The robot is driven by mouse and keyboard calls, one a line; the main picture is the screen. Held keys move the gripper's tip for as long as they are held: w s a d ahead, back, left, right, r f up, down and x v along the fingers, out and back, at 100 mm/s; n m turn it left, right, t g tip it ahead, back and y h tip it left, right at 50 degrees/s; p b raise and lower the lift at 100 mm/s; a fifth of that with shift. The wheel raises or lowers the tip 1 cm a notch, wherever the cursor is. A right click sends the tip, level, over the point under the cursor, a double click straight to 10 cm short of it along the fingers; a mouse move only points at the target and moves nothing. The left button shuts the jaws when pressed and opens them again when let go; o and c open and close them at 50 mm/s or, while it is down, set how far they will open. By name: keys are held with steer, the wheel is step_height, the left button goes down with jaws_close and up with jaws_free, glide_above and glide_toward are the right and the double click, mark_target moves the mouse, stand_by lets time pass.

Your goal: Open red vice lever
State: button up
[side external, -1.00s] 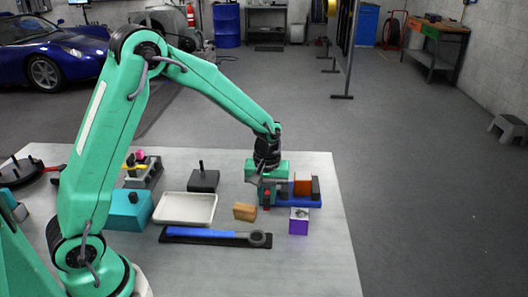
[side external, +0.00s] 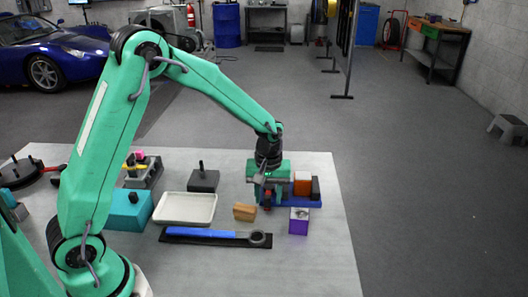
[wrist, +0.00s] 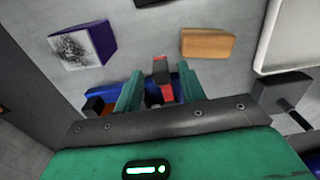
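The red vice lever (wrist: 166,90) stands between the two green fingers of my gripper (wrist: 158,84) in the wrist view. It has a dark end and lies close to the right finger, with a gap on the left finger's side. In the side view the lever (side external: 268,197) shows small and red below my gripper (side external: 267,187). The blue vice (side external: 300,202) lies under and to the right of my gripper, with an orange block (side external: 302,185) beside its dark jaw (side external: 316,188). My gripper hides much of the vice.
A blue-handled wrench (side external: 205,233), a white tray (side external: 185,208) and a black block with a post (side external: 203,180) lie to the left. The table's right edge is near the vice.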

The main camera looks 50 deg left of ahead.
steer(key=shift+r, duration=3.9)
steer(key=shift+s+r, duration=0.25)
steer(key=shift+r, duration=0.25)
steer(key=s+r+m+t, duration=0.2)
steer(key=s+r+m, duration=0.2)
steer(key=s, duration=0.6)
steer(key=s+a+r+m+t, duration=0.1)
steer(key=s+r+m+t, duration=0.2)
steer(key=s, duration=0.8)
step_height(320, 180, up, 4)
steer(key=shift+s+a+f+m+t, duration=0.15)
steer(key=shift+s+m+t, duration=0.15)
steer(key=shift+m, duration=0.8)
